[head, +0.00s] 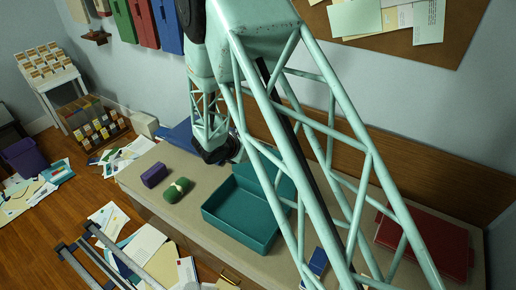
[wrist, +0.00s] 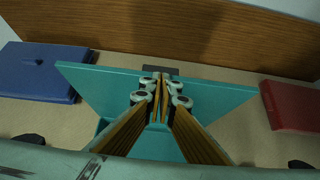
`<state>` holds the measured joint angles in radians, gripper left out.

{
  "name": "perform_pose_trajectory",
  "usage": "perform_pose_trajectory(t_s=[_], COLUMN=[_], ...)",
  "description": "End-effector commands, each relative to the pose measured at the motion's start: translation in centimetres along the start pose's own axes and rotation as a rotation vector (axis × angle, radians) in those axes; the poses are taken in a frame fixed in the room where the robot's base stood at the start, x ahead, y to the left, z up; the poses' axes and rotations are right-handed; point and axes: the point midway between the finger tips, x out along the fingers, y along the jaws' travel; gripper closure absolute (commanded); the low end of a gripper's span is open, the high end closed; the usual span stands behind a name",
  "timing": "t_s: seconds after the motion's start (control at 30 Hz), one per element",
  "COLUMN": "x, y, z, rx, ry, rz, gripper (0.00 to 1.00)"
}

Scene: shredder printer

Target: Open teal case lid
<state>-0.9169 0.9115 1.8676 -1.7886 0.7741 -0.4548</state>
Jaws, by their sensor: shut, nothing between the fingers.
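The teal case (head: 232,222) stands on the desk, and its open, empty-looking tray shows in the head view. Its lid (head: 270,178) stands raised along the back edge, partly hidden by my arm. In the wrist view the lid (wrist: 95,85) spans the middle, with a dark tab at the middle of its far edge. My gripper (wrist: 161,88) is shut and empty, its fingertips over the middle of the lid near that tab. I cannot tell whether they touch it. In the head view my arm hides the fingers.
The desk (head: 140,180) also holds a purple block (head: 153,175) and a green bundle (head: 176,190) left of the case. A blue box (wrist: 38,72) lies left of the lid and a red one (wrist: 292,106) right. A wooden panel (wrist: 200,35) rises behind.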

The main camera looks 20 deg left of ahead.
Motion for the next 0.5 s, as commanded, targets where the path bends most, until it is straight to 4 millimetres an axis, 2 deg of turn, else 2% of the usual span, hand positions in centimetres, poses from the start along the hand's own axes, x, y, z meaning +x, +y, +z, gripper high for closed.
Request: perform_pose_trajectory(t_s=[0.27, 0.5], x=[-0.8, -2.4], y=[-0.1, -0.5], z=[-0.8, -2.3], rx=[0.002, 0.005], ry=[0.0, 0.0], rz=[-0.002, -0.006], gripper=[1.0, 1.0])
